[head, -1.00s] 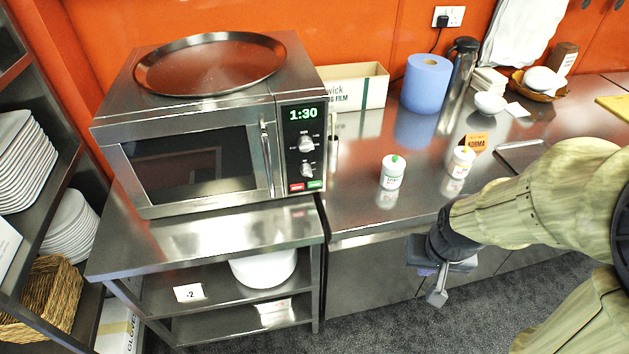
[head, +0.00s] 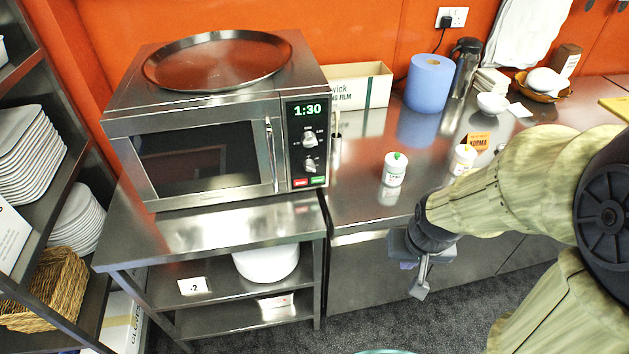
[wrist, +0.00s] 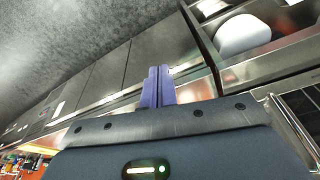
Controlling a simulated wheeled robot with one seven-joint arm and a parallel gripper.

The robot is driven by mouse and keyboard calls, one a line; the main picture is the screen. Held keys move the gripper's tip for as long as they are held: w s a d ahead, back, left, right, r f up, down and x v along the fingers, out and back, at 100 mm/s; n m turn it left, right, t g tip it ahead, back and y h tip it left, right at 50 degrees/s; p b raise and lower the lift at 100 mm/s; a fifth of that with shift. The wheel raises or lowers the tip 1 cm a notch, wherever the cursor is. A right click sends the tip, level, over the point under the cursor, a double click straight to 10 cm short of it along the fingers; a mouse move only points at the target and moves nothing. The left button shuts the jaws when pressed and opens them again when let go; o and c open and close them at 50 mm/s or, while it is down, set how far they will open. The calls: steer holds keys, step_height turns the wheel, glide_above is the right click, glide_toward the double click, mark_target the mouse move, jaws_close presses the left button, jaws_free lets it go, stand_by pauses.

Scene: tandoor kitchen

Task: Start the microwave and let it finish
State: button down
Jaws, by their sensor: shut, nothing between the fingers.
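The steel microwave (head: 205,160) stands on a steel stand at the left in the head view, its door closed. Its display (head: 307,110) reads 1:30 in green. Below are two round knobs (head: 310,150), then a red button (head: 300,183) and a green button (head: 317,180) at the panel's foot. My gripper (head: 420,288) is in front of the counter's front edge, right of and below the microwave, pointing down and touching nothing. In the wrist view its two fingers (wrist: 158,85) are together and empty.
A round steel tray (head: 217,62) lies on top of the microwave. Two small white tubs, one of them here (head: 394,170), stand on the counter (head: 350,205) near my arm. A plate rack is at the far left. The space before the stand is clear.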

mark_target(318, 180)
steer(key=w+a+f+m+t+y, duration=0.1)
steer(key=w+a+f+m+y, duration=0.1)
steer(key=w+a+f, duration=0.2)
steer(key=w+a+f+m+t+y, duration=0.2)
steer(key=w+a, duration=0.4)
steer(key=w, duration=0.4)
steer(key=w+a+f+m+t+y+p, duration=0.1)
steer(key=w+a+f+m+t+y, duration=0.1)
steer(key=w+a+f, duration=0.3)
steer(key=shift+w+a+f+m, duration=0.4)
steer(key=shift+w+m, duration=0.5)
steer(key=shift+w, duration=0.25)
steer(key=w+a+p, duration=0.2)
steer(key=w, duration=0.6)
steer(key=shift+w, duration=0.25)
